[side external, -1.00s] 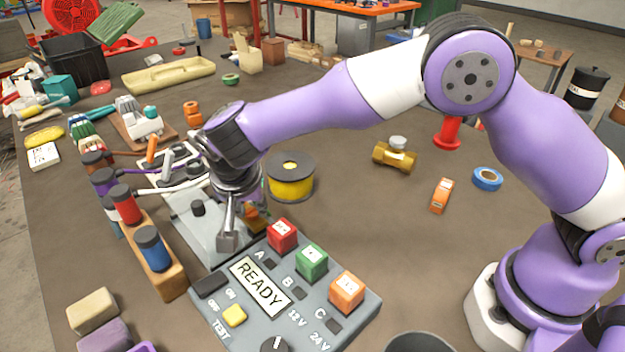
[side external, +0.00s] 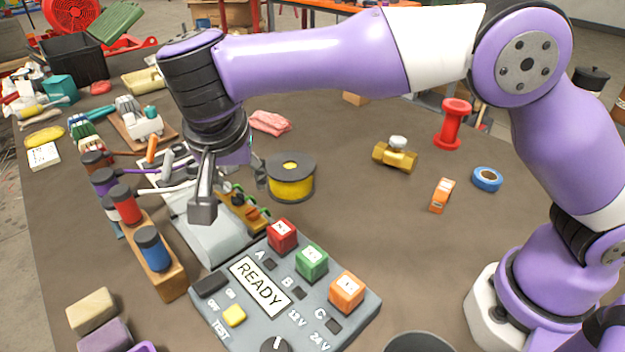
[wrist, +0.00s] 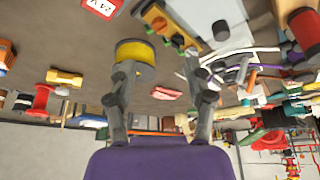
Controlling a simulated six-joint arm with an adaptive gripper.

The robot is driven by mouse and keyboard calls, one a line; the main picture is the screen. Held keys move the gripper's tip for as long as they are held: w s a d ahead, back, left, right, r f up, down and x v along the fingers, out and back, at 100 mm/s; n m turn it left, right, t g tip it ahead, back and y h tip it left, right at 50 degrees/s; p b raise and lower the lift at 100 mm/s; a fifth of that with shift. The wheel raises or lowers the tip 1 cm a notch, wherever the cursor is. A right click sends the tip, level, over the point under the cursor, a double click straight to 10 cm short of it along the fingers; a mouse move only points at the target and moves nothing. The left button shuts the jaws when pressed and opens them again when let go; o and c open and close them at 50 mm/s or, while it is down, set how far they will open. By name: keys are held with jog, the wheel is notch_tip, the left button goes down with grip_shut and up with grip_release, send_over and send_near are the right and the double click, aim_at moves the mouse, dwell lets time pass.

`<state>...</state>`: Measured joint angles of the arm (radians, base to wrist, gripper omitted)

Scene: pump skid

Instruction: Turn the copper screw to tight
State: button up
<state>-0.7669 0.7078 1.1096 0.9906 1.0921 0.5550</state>
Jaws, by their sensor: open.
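A brass-coloured block (side external: 249,217) with small green and dark parts sits beside the pale grey housing (side external: 212,238), behind the control box. The block also shows at the top of the wrist view (wrist: 160,20). I cannot pick out the copper screw for certain; it is too small or hidden. My gripper (side external: 232,190) is above the housing and block, apart from both, pointing down. Its fingers are spread and empty; they also show in the wrist view (wrist: 157,72).
A control box (side external: 262,287) reading READY, with red, green and orange cubes, stands in front. A yellow spool (side external: 290,182) is right of the gripper. A wooden rack (side external: 168,272) of coloured cylinders stands left.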

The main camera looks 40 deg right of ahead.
jog(key=shift+v, duration=1.05)
jog(key=shift+s, duration=0.1)
jog(key=s+d+r+n+t+y, duration=0.1)
jog(key=d+r+n, duration=0.1)
jog(key=d+r, duration=0.35)
jog(key=s+d+r+n, duration=0.2)
jog(key=d, duration=0.7)
jog(key=s+d+f+n+y, duration=0.1)
jog(key=s+d+f+n, duration=0.1)
jog(key=s, duration=0.4)
jog(key=s+d+f+n+t+y, duration=0.1)
jog(key=s+d+f+n, duration=0.1)
jog(key=s, duration=0.5)
jog(key=shift+d+f, duration=0.4)
jog(key=shift+d, duration=0.2)
